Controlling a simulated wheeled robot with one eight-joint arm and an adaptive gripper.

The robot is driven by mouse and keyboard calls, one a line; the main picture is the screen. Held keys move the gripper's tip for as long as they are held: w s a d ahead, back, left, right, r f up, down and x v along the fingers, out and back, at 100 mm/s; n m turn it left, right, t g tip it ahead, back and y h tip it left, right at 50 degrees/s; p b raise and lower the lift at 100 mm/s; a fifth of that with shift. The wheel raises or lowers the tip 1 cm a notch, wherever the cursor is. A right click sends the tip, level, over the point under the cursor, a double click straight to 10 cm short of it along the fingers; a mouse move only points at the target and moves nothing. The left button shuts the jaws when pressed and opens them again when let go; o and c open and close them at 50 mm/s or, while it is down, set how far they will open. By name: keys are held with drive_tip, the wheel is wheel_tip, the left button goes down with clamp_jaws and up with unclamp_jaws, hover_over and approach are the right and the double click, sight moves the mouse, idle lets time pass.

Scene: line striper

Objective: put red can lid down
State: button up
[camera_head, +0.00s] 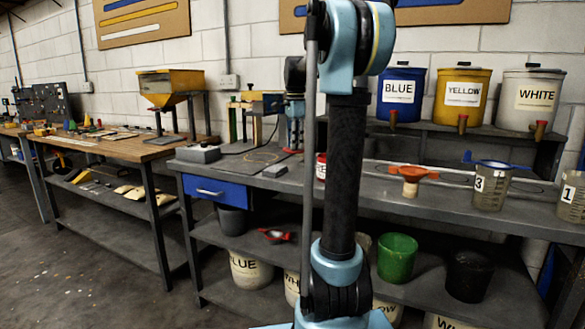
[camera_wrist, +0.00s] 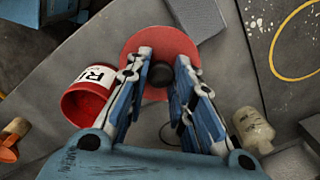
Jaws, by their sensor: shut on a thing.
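The red can lid (camera_wrist: 160,40) is a round red disc with a black knob (camera_wrist: 160,74) at its middle, in the wrist view. My gripper (camera_wrist: 164,66) has its blue fingers on either side of the knob and is shut on it. The red can (camera_wrist: 83,104) is beside the lid on the left, with a white label, and its open mouth shows. In the head view the can (camera_head: 321,170) is partly hidden behind my arm. My gripper (camera_head: 294,125) shows there above the bench, with a sliver of red under it. I cannot tell whether the lid touches the bench.
The grey bench (camera_head: 350,196) holds a grey box (camera_head: 198,154), an orange funnel (camera_head: 415,173) and beakers (camera_head: 492,190) to the right. In the wrist view a pale bottle (camera_wrist: 253,129) is close on the right. A grey block (camera_wrist: 200,14) is just beyond the lid.

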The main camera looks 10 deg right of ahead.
drive_tip(key=shift+f, duration=3.55)
drive_tip(key=shift+f, duration=0.2)
drive_tip(key=o, duration=1)
drive_tip(key=shift+c, duration=0.2)
wheel_tip(320, 180, up, 12)
drive_tip(key=shift+r, duration=0.25)
drive_tip(key=s+f+n+t, duration=0.2)
drive_tip(key=s+f+n, duration=1.4)
drive_tip(key=s+f, duration=1.6)
drive_tip(key=s, duration=0.2)
drive_tip(key=shift+s+a+f, duration=0.2)
drive_tip(key=shift+s+a, duration=0.15)
drive_tip(key=shift+a, duration=0.05)
